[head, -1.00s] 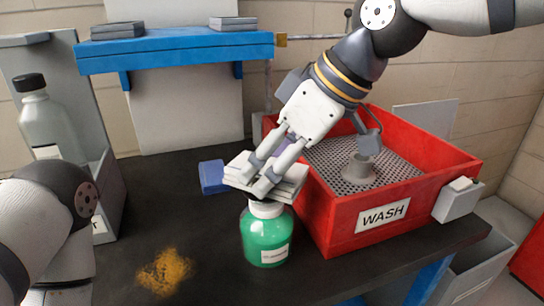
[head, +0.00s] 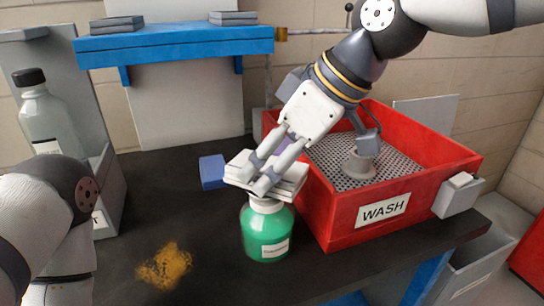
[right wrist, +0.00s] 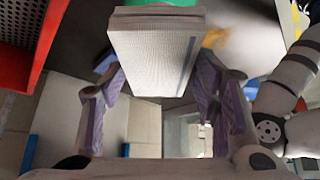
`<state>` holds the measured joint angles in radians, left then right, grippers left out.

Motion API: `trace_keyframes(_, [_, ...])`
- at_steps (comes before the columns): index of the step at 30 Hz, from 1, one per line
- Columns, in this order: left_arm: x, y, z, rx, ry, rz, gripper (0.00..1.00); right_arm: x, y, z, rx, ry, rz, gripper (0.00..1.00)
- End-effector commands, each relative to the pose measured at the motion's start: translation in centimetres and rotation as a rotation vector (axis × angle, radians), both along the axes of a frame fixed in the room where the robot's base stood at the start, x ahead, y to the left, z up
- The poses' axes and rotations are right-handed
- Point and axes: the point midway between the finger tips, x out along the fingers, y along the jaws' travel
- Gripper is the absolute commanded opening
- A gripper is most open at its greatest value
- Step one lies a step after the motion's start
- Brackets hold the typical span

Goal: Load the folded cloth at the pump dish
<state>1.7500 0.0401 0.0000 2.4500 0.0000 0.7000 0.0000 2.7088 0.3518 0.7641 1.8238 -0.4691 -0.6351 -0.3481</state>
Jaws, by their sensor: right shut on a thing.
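The folded cloth (head: 246,167) is a pale, layered pad. My right gripper (head: 267,172) is shut on it and holds it over the pump dish. The pump dish (head: 266,235) is a green jar with a white top and a label, upright on the dark bench. The cloth hides much of the jar's top, and I cannot tell whether they touch. In the right wrist view, the cloth (right wrist: 155,50) is between the purple-padded fingers, with a bit of the green jar (right wrist: 163,3) beyond it. My left arm shows at lower left, but its gripper is out of view.
A red wash tub (head: 345,225) with a perforated floor stands close right of the jar. A blue block (head: 212,172) lies behind it to the left. An orange-brown spill (head: 165,266) marks the front bench. A grey bottle (head: 43,118) stands at left. Other folded cloths (head: 233,18) lie on the blue shelf.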

Motion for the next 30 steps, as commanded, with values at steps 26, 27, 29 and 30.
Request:
trace_keyframes(26, [0.0, 0.0, 0.0, 0.0, 0.0, 0.0, 0.79, -0.1, 0.0, -1.2, -0.001, 0.002, 0.001, 0.34])
trace_keyframes(27, [0.0, 0.0, 0.0, 0.0, 0.0, 0.0, 0.79, -0.1, 0.0, -1.2, -0.001, 0.002, 0.001, 0.34])
trace_keyframes(29, [0.0, 0.0, 0.0, 0.0, 0.001, 0.0, 0.79, -0.1, 0.0, -1.2, -0.001, 0.002, 0.001, 0.34])
trace_keyframes(30, [0.0, 0.0, 0.0, 0.0, 0.001, 0.0, 0.79, -0.1, 0.0, -1.2, -0.001, 0.002, 0.001, 0.34])
